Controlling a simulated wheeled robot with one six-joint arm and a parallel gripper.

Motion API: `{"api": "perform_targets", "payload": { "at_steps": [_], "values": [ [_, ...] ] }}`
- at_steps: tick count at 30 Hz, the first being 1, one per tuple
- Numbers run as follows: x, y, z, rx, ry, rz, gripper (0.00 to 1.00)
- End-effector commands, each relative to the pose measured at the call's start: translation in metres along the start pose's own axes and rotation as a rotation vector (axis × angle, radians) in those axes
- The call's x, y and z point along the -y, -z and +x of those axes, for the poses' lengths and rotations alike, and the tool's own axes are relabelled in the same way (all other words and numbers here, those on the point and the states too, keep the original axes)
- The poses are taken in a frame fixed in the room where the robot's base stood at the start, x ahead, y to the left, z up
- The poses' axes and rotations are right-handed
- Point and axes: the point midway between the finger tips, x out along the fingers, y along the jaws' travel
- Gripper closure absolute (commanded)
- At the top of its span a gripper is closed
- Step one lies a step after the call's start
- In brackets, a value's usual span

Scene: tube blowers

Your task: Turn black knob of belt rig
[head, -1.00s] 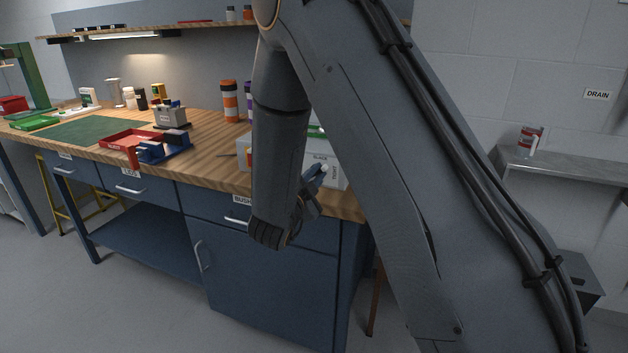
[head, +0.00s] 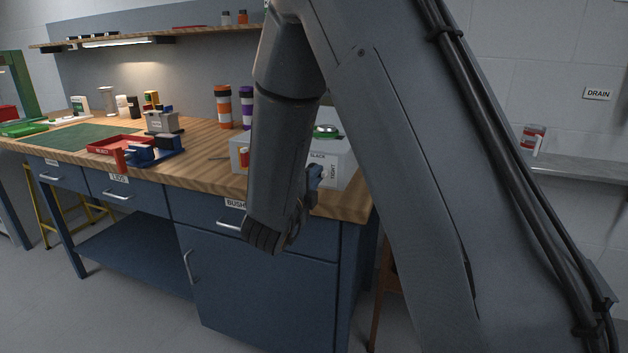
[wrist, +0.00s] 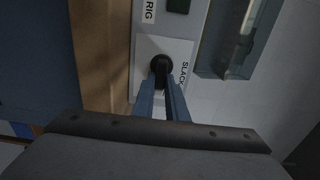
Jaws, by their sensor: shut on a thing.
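The black knob (wrist: 160,64) sits on that panel, round and dark. My gripper (wrist: 164,88) has its blue fingers shut on the knob, with the tips covering its lower part. In the head view my gripper (head: 314,177) is at the rig's front face, and the knob is hidden there.
The wooden bench top (head: 200,151) runs left from the rig. A red tray (head: 117,145), a blue fixture (head: 160,152) and striped orange (head: 223,105) and purple containers (head: 246,105) stand on it. A metal shelf (head: 590,168) is on the right wall.

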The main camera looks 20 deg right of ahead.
Motion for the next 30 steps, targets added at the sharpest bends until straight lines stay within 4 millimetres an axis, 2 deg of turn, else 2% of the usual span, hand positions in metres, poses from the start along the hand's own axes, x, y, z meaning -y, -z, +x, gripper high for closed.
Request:
{"api": "perform_targets", "payload": {
  "at_steps": [12, 13, 16, 26, 30],
  "values": [
    [0.001, -0.002, 0.000, 0.004, 0.002, 0.010, 1.00],
    [0.001, -0.002, 0.000, 0.004, 0.002, 0.010, 0.86],
    [0.001, -0.002, 0.000, 0.003, 0.001, 0.009, 0.69],
    [0.000, 0.000, -0.001, 0.000, 0.000, 0.008, 0.69],
    [-0.001, -0.001, -0.016, 0.003, -0.001, 0.007, 0.69]
  ]
}}
